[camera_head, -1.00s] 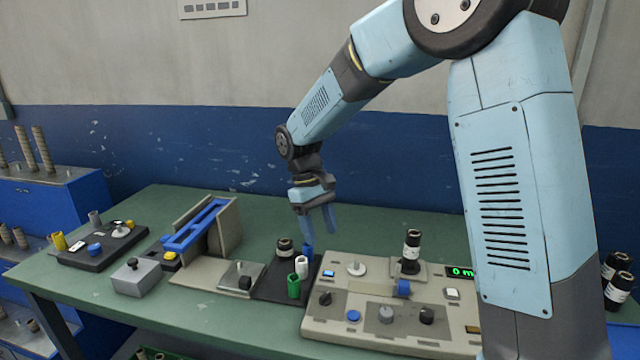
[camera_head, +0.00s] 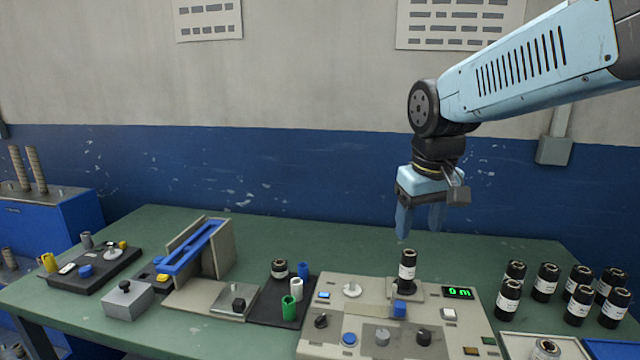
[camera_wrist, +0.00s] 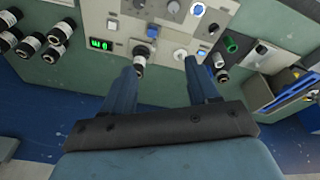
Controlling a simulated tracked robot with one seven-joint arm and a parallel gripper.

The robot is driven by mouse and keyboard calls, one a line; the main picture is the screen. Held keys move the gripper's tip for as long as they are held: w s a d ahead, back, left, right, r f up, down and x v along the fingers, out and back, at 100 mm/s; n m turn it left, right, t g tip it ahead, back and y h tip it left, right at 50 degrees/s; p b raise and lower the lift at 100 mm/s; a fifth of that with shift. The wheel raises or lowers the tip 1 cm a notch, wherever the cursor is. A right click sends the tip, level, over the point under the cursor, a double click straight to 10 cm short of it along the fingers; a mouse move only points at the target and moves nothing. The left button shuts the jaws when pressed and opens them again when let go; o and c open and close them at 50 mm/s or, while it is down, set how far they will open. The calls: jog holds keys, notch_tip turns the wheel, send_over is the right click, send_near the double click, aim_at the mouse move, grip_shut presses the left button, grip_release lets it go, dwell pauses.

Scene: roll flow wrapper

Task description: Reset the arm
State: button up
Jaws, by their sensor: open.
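My gripper (camera_head: 420,222) is open and empty in the head view, hanging fingers-down above the back of the green table. It is a little above and behind the black roll with a white label (camera_head: 407,265), which stands upright on the beige control panel (camera_head: 330,338). In the wrist view my two blue fingers (camera_wrist: 168,82) are spread apart with nothing between them. The roll (camera_wrist: 139,58) shows near the left fingertip, and the green display (camera_wrist: 101,44) is left of it.
Several black rolls (camera_head: 546,282) stand at the table's right. A black tray (camera_head: 266,311) holds green, white and blue cylinders. A blue-topped angled fixture (camera_head: 193,246) and a grey box (camera_head: 129,300) are further left. The back strip of the green table (camera_head: 330,238) is clear.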

jog(key=s+d+m+t, duration=0.3)
jog(key=s+d, duration=0.3)
jog(key=s, duration=0.3)
jog(key=shift+s+r, duration=0.25)
jog(key=shift+s, duration=0.05)
dwell(0.5)
